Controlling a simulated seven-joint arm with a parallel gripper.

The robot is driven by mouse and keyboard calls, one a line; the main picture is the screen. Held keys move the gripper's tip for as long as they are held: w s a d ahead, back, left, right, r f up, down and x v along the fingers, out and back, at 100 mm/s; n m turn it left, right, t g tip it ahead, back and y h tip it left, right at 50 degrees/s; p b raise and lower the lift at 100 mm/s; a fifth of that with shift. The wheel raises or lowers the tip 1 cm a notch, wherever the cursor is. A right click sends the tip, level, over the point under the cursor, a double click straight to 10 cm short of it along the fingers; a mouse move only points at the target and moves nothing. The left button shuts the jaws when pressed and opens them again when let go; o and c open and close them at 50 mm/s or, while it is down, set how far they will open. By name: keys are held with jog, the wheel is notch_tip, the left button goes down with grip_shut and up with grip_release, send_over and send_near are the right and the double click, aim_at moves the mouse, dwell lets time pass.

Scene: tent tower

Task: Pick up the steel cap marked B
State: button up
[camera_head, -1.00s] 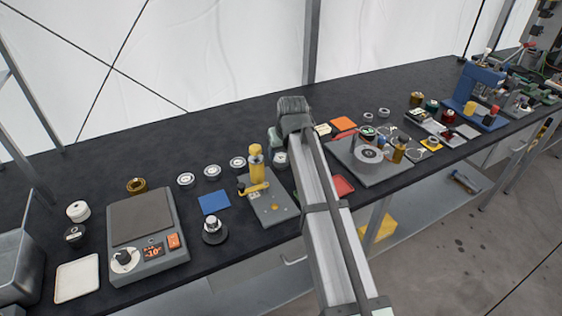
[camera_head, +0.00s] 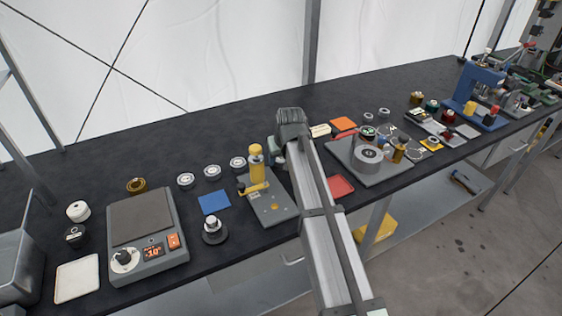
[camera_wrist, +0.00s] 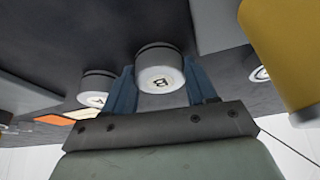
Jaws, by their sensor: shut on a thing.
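In the wrist view, a white-faced steel cap (camera_wrist: 160,78) with a dark collar sits between the blue fingers of my gripper (camera_wrist: 163,90). Its face bears a small dark boxed mark that looks like a B. The fingers touch or nearly touch its sides, and my gripper is shut on it. A second similar cap (camera_wrist: 97,90) is just left of the fingers, its mark too small to read surely. In the head view, my arm hides the held cap and most of the gripper.
A yellow cylinder (camera_head: 257,165) on a grey plate (camera_head: 272,208) stands close left of my gripper. Several round caps (camera_head: 212,171) and a scale (camera_head: 145,225) are farther left. A grey fixture (camera_head: 385,165) and a red tray (camera_head: 340,187) are right. The bench behind is clear.

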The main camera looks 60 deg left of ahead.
jog(key=shift+c, duration=0.9)
jog(key=shift+r, duration=0.1)
